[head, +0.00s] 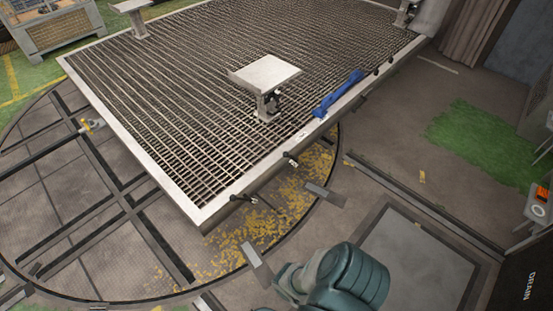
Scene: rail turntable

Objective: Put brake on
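No part is plainly recognisable as the brake. A blue elongated piece (338,93) lies along the right edge of the grated platform (190,213). Small dark fittings sit on the platform's rim, one at the near right side (291,159) and one by the front corner (244,198). A yellow-and-grey fitting (92,124) is at the platform's left side. The platform is over a round turntable floor (70,215). A teal and grey part of my own arm shows at the bottom, well apart from the platform. Neither gripper's fingers can be seen.
A pedestal with a flat plate (264,73) stands on the platform, and another (130,7) at the far left. Yellow debris (270,210) covers the floor near the front corner. A side unit with an orange part (541,194) is at right. Open floor lies right of the platform.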

